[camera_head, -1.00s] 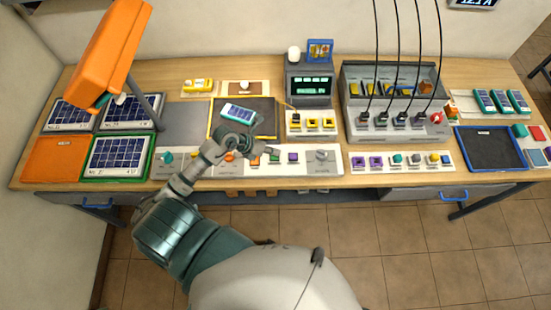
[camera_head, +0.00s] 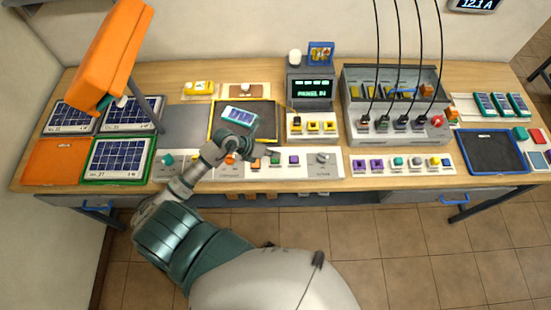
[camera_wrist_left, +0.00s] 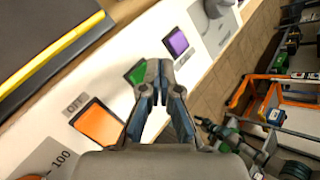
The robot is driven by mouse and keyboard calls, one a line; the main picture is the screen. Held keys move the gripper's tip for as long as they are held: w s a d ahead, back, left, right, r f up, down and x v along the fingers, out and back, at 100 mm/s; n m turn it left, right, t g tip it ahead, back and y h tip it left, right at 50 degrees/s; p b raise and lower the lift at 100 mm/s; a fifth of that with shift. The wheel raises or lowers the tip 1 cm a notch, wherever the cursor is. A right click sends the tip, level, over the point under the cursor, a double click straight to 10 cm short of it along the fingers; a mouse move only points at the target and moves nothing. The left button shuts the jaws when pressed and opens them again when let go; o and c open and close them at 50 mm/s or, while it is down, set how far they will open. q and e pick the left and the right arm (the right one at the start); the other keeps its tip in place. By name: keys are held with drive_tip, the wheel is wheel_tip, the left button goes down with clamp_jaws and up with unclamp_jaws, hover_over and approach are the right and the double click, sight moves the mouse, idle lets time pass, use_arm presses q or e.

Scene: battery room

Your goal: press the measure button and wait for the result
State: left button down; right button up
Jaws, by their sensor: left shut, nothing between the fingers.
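My left gripper (camera_head: 268,153) is shut and empty, low over the white button strip. In the wrist view, its closed fingertips (camera_wrist_left: 160,85) overlap the edge of a green button (camera_wrist_left: 137,73); I cannot tell whether they touch it. An orange button (camera_wrist_left: 99,123) labelled OFF lies to the left, and a purple button (camera_wrist_left: 177,42) lies up to the right. No label reading measure is legible. The grey tester's display (camera_head: 313,93) is lit with green text, apparently "PANEL IN". A small solar panel (camera_head: 239,115) lies on the black, yellow-edged mat (camera_head: 264,122). My right gripper is out of view.
A grey knob (camera_head: 322,157) stands at the strip's right end. An orange lamp head (camera_head: 112,48) hangs over larger panels at left. A grey cabled bank (camera_head: 397,128) and a blue-rimmed tray (camera_head: 490,165) are at right.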

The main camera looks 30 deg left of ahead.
sight(273, 159)
use_arm(q)
drive_tip(key=shift+a+f, duration=0.1)
drive_tip(key=shift+a, duration=0.05)
drive_tip(key=shift+f, duration=0.3)
idle(0.4)
drive_tip(key=shift+s+f+b, duration=0.1)
drive_tip(key=shift+f+b, duration=0.2)
drive_tip(key=shift+f, duration=0.05)
idle(0.5)
drive_tip(key=shift+r, duration=0.1)
drive_tip(key=shift+r+p, duration=0.7)
drive_tip(key=shift+p, duration=0.05)
drive_tip(key=shift+r, duration=0.1)
wheel_tip(273, 159, up, 5)
drive_tip(key=p, duration=0.4)
drive_tip(key=shift+p, duration=0.3)
